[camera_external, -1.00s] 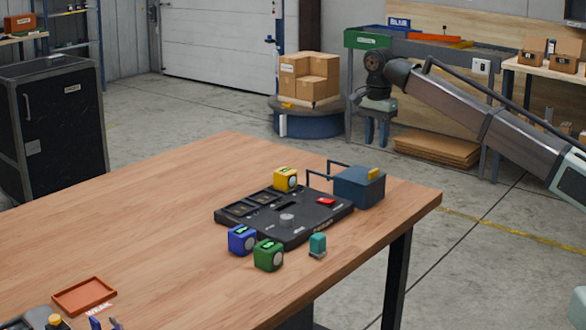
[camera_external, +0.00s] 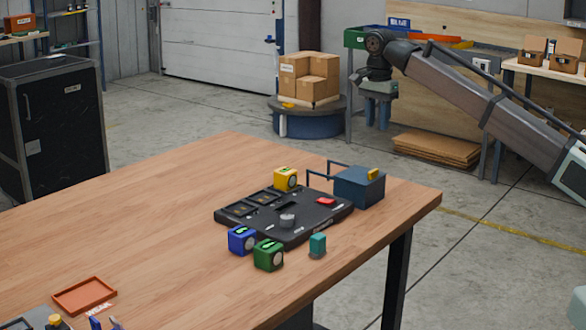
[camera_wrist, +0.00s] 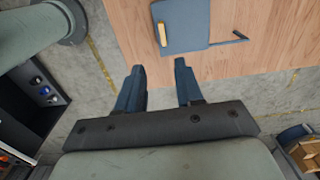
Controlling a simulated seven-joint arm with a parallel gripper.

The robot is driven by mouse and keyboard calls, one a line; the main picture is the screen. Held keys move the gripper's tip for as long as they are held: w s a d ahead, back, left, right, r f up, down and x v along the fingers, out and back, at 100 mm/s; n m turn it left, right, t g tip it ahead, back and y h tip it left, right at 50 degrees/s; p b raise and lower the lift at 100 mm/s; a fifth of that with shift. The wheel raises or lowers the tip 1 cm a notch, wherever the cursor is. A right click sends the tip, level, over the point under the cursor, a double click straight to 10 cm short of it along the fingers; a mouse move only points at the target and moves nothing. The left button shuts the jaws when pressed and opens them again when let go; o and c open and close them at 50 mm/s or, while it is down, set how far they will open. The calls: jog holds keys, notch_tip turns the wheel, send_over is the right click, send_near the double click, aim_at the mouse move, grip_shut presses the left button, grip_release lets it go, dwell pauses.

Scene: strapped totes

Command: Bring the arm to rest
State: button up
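My gripper (camera_external: 377,122) hangs in the air beyond the table's right end, well apart from everything on the table. In the wrist view my gripper (camera_wrist: 158,75) shows two dark blue fingers spread apart with nothing between them, so it is open and empty. The wooden table (camera_external: 160,190) carries a black board (camera_external: 262,230) with a red button and a grey knob. A dark blue box (camera_external: 358,187) with a yellow latch stands at the board's far right; it also shows in the wrist view (camera_wrist: 187,22).
A yellow block (camera_external: 286,178), a blue block (camera_external: 241,240), a green block (camera_external: 268,255) and a teal piece (camera_external: 317,244) stand on or around the board. An orange tray (camera_external: 84,297) lies front left. Cardboard boxes (camera_external: 309,75) stand behind.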

jog(key=w+d+f+n, duration=0.1)
jog(key=w+d+f, duration=0.4)
jog(key=d+f, duration=0.5)
jog(key=w+d+f, duration=0.6)
jog(key=d+f, duration=0.4)
jog(key=s+d+f+n+g, duration=0.1)
jog(key=s+d+f, duration=0.2)
jog(key=d+f, duration=0.65)
jog(key=s+d+f+n+g, duration=0.1)
jog(key=s+d+f, duration=0.35)
jog(key=f, duration=0.75)
jog(key=s+d+f+n+g, duration=0.2)
jog(key=s+d+f+n, duration=0.1)
jog(key=s+d+f, duration=1.5)
jog(key=s+d+f+n+g, duration=0.1)
jog(key=s+d+f, duration=0.1)
jog(key=s, duration=0.6)
jog(key=s+d+f+n+g, duration=0.1)
jog(key=s+d+f, duration=0.1)
jog(key=s, duration=0.7)
jog(key=s+d+f+n, duration=0.1)
jog(key=s+f, duration=0.3)
jog(key=s, duration=0.4)
jog(key=shift+s+d+g, duration=0.25)
jog(key=shift+d+g, duration=0.15)
jog(key=shift+d, duration=0.45)
